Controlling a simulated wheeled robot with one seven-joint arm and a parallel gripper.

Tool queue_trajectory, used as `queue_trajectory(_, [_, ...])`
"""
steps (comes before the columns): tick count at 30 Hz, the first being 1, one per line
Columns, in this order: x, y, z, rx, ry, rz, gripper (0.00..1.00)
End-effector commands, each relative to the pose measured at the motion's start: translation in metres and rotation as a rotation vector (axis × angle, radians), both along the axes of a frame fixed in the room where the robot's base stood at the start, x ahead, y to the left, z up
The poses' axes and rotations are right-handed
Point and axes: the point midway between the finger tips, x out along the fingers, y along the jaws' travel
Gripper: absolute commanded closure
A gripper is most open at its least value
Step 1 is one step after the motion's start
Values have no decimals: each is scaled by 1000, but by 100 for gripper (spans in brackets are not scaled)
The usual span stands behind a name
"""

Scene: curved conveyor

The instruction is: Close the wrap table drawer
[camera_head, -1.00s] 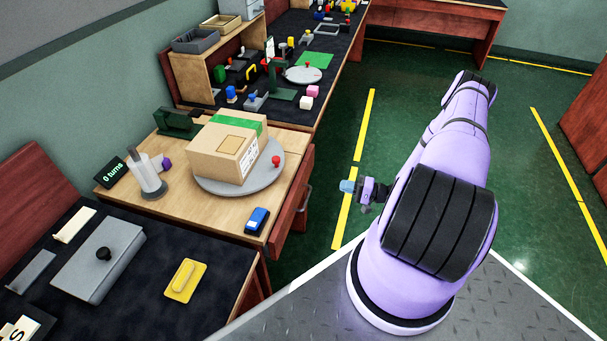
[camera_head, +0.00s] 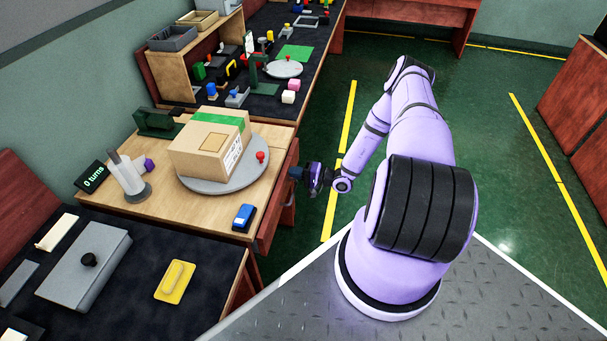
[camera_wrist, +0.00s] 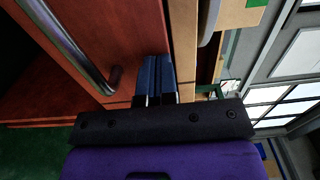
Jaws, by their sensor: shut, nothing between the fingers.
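The wrap table (camera_head: 190,215) has a light wood top. Its red-brown drawer front (camera_head: 268,233) is on the table's right side, close against the table edge; any small remaining gap is too fine to tell. My gripper (camera_head: 295,173) is shut and empty at the far part of the drawer front, its fingers pointing toward it. In the wrist view, the blue fingertips (camera_wrist: 155,75) are together against or very near the red drawer front (camera_wrist: 120,35), beside the metal bar handle (camera_wrist: 75,45). Contact itself cannot be told.
A cardboard box (camera_head: 208,150) sits on a grey turntable (camera_head: 225,182) on the table top. A blue device (camera_head: 243,216) lies near the table's right edge. A dark work table (camera_head: 130,285) stands in front. The green floor (camera_head: 400,60) to the right is open.

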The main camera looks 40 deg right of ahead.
Motion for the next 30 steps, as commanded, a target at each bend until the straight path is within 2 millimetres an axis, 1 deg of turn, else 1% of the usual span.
queue_trajectory(13, [4, 3, 0, 0, 0, -1, 100])
queue_trajectory(16, [12, 9, 0, 1, -1, 0, 100])
queue_trajectory(22, [35, 28, 0, 1, 0, 0, 100])
queue_trajectory(30, [39, 30, 1, 1, -2, -1, 100])
